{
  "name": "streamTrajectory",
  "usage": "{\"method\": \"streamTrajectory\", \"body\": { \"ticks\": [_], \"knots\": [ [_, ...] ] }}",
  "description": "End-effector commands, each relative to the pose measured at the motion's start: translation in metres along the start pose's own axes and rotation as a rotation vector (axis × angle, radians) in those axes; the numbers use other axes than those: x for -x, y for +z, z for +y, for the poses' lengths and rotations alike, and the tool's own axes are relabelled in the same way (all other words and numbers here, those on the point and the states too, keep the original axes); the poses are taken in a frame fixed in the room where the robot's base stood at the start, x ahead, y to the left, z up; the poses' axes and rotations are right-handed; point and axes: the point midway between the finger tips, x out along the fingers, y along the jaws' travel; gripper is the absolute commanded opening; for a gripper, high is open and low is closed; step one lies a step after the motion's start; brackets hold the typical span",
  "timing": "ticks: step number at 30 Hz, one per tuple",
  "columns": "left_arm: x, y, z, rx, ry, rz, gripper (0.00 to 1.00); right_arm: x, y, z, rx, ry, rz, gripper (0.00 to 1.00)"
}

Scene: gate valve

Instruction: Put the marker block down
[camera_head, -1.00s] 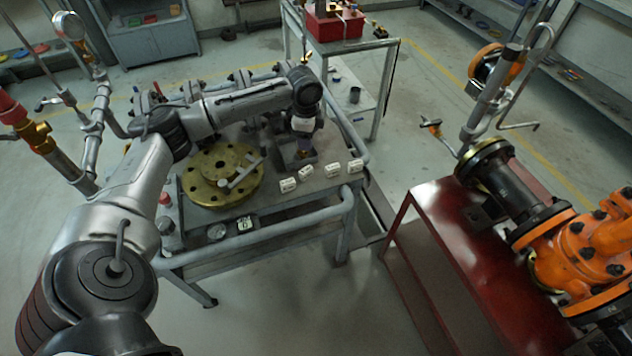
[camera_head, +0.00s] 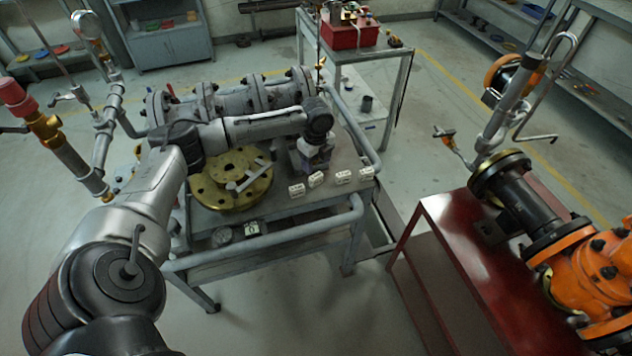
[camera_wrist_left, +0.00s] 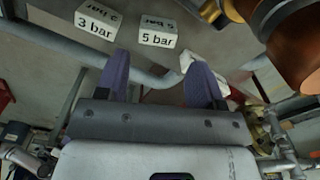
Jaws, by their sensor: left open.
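Several small white marker blocks stand in a loose row along the front right of the grey work table; the leftmost (camera_head: 297,190) and the rightmost (camera_head: 366,173) are apart. In the left wrist view, one block reads "3 bar" (camera_wrist_left: 97,22) and another "5 bar" (camera_wrist_left: 158,32). A further white block (camera_wrist_left: 187,62) is partly hidden by a finger. My left gripper (camera_head: 314,166) points down just behind the row. Its purple fingers are spread in the left wrist view (camera_wrist_left: 161,76), with no block seen between them. My right gripper is not in view.
A brass flange (camera_head: 230,185) lies on the table left of the blocks, with grey flanged piping (camera_head: 235,100) behind. A rail (camera_head: 270,240) runs along the table's front. A red stand (camera_head: 465,240) with an orange valve (camera_head: 590,260) is at the right.

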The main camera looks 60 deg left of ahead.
Motion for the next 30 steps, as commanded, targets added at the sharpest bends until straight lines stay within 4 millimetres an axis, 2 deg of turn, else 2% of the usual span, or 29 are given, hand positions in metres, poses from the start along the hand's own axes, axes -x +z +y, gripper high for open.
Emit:
{"method": "streamTrajectory", "body": {
  "ticks": [11,21,28,30],
  "knots": [
    [-0.019,-0.001,0.001,0.001,0.001,0.000,0.62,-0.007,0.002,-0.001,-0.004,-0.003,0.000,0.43],
    [-0.059,-0.001,0.004,0.001,0.002,-0.001,0.62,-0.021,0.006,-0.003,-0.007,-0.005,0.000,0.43],
    [-0.060,-0.001,0.003,0.001,0.000,-0.001,0.62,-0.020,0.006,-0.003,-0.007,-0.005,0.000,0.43],
    [-0.060,-0.001,0.003,0.001,0.000,-0.001,0.57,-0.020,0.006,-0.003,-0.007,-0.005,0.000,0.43]
  ]
}}
